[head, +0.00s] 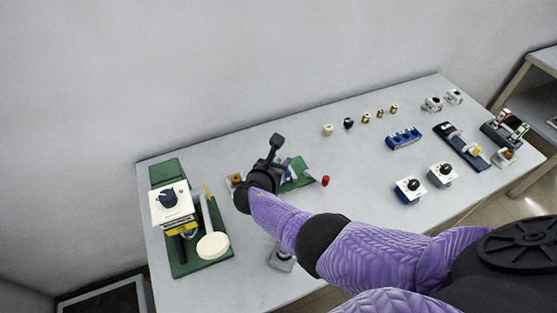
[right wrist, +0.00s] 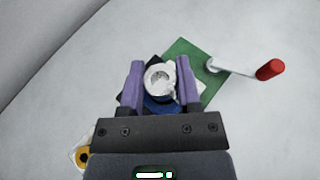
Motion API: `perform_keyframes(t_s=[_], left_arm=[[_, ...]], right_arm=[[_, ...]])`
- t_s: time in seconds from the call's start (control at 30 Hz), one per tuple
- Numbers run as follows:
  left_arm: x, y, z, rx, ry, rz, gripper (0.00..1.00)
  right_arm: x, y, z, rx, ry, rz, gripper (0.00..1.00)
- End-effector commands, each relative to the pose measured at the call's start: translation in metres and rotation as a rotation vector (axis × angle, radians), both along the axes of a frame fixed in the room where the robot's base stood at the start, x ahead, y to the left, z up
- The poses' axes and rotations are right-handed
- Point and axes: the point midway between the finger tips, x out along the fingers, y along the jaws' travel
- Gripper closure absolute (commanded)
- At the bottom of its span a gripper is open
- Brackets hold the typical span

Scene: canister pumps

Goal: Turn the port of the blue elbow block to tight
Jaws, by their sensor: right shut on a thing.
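The blue elbow block (right wrist: 163,107) shows in the right wrist view below a round white port (right wrist: 158,76) with a dark opening. It sits by a green plate (right wrist: 195,64). My right gripper (right wrist: 160,68) has its two purple fingers on either side of the port and is shut on it. In the head view my right wrist and hand largely cover the block, and the green plate (head: 300,176) shows beside the hand. Any mark for tight is not readable. My left gripper is not in view.
A crank with a red handle (right wrist: 270,69) stands on the green plate, close right of the gripper. A pump unit on a green base (head: 178,265) stands at the table's left. Several small parts, a blue rack (head: 404,138) and white dial boxes (head: 443,173) stand to the right.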

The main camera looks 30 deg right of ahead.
Motion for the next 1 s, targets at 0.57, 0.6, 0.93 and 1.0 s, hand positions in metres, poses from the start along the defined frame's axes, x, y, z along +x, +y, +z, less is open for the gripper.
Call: perform_keyframes(t_s=[0.57, 0.6, 0.93, 1.0], left_arm=[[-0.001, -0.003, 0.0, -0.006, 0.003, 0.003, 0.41], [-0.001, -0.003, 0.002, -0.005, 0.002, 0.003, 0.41], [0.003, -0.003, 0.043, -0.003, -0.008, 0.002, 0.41], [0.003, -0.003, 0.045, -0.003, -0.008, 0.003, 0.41]], right_arm=[[0.0, 0.0, 0.0, 0.0, 0.0, 0.001, 0.21], [-0.001, 0.001, 0.001, 0.0, 0.0, 0.001, 0.21], [-0.039, 0.045, 0.029, 0.001, 0.001, 0.002, 0.21], [-0.043, 0.05, 0.03, 0.001, 0.001, 0.002, 0.21]])
